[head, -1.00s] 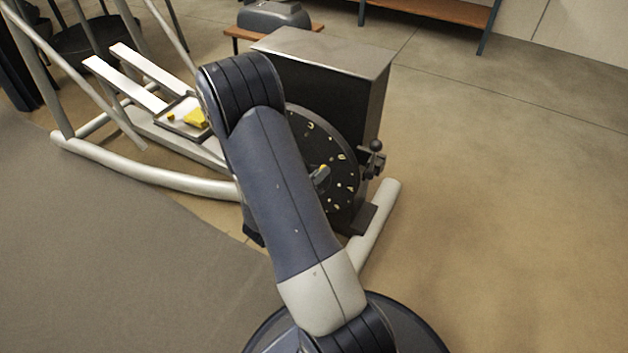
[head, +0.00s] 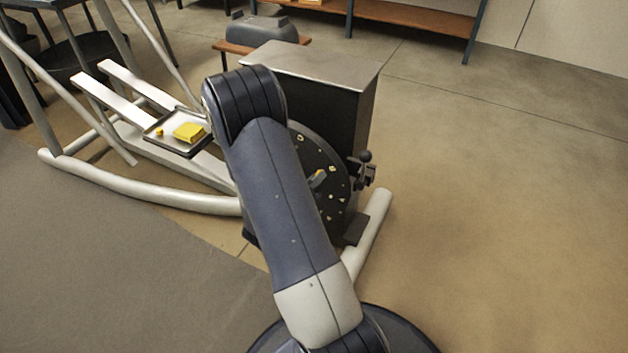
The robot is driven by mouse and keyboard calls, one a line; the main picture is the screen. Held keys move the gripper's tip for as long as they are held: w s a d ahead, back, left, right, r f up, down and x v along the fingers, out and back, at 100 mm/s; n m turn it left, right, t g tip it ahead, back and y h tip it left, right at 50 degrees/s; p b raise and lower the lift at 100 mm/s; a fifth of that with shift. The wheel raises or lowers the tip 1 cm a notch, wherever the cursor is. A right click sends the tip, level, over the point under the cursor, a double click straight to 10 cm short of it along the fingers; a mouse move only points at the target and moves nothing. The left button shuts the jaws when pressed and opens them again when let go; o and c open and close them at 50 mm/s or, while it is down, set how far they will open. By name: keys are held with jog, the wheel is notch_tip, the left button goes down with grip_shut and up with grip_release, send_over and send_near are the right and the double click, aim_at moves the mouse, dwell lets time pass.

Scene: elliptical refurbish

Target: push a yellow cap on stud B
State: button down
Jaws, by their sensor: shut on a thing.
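A black round disc (head: 335,200) with several small pale and yellow marks or fittings faces the arm on the side of a dark box-shaped machine (head: 345,105). A grey stub with a yellowish tip (head: 318,179) shows near the disc's middle; I cannot tell what it is. Which fitting is stud B is too small to read. A small yellow piece (head: 159,132), perhaps a cap, and a yellow block (head: 188,132) lie in a shallow tray (head: 170,148). My arm covers the disc's left part. My gripper is hidden behind the arm, so its hold cannot be seen.
A pale curved frame tube (head: 150,195) runs along the floor at left, with two white foot rails (head: 112,100) above it. A dark knob fitting (head: 364,168) sticks out at the machine's right. A shelf (head: 410,14) stands at the back. Floor at right is clear.

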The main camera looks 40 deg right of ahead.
jog(key=shift+w+d, duration=0.2)
jog(key=shift+d, duration=0.3)
dwell(0.8)
jog(key=c, duration=1.3)
grip_release()
jog(key=shift+o, duration=0.2)
jog(key=shift+a, duration=0.1)
jog(key=p+v, duration=0.2)
jog(key=v, duration=0.8)
jog(key=shift+a+p, duration=0.3)
jog(key=shift+p, duration=0.1)
jog(key=shift+s+d, duration=0.1)
jog(key=b+x, duration=0.2)
jog(key=x, duration=0.8)
jog(key=shift+d+b, duration=0.15)
jog(key=shift+b, duration=0.25)
